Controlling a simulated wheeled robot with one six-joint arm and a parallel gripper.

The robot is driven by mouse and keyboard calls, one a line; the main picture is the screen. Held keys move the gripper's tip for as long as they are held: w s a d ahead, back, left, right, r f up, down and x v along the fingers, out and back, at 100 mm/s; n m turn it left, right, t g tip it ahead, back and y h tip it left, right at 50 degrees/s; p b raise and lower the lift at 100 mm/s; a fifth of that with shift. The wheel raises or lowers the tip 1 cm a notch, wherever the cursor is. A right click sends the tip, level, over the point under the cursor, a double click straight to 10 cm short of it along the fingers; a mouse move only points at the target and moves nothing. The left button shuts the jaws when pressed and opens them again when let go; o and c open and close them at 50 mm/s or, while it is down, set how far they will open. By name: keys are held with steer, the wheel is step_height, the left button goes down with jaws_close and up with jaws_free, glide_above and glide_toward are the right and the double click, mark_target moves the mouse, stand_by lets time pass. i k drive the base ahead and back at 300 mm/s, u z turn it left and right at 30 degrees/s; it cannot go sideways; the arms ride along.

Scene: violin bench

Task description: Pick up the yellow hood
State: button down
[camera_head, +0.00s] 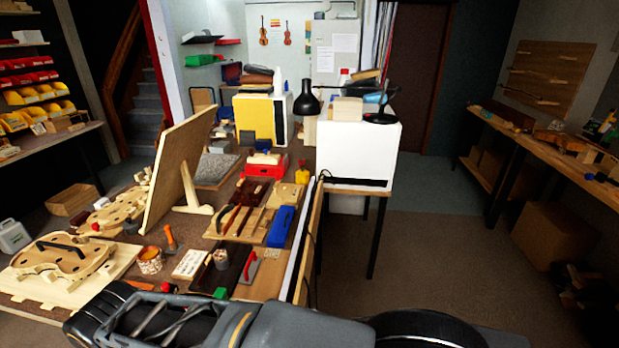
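Nothing in view is plainly a yellow hood. The largest yellow thing is a flat, upright yellow panel (254,119) on the front of a white box-like unit at the back of the long bench. A small yellow container (301,172) with a dark top stands nearer, beside a red tray. I cannot tell whether either one is the hood. My dark arm lies across the bottom of the view, well in front of both and apart from them. My gripper's fingers do not show.
The long bench holds a tilted wooden board (176,166), violin forms (52,259), a blue box (281,226) and small tools. A white box (357,155) and black lamp (306,99) stand at the back. Yellow bins (38,92) line the left shelf.

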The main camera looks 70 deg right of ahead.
mark_target(303, 175)
steer(key=z, duration=2.3)
steer(key=k, duration=0.5)
steer(key=z, duration=0.85)
steer(key=i, duration=2.95)
steer(key=u, duration=3.05)
steer(key=i, duration=0.5)
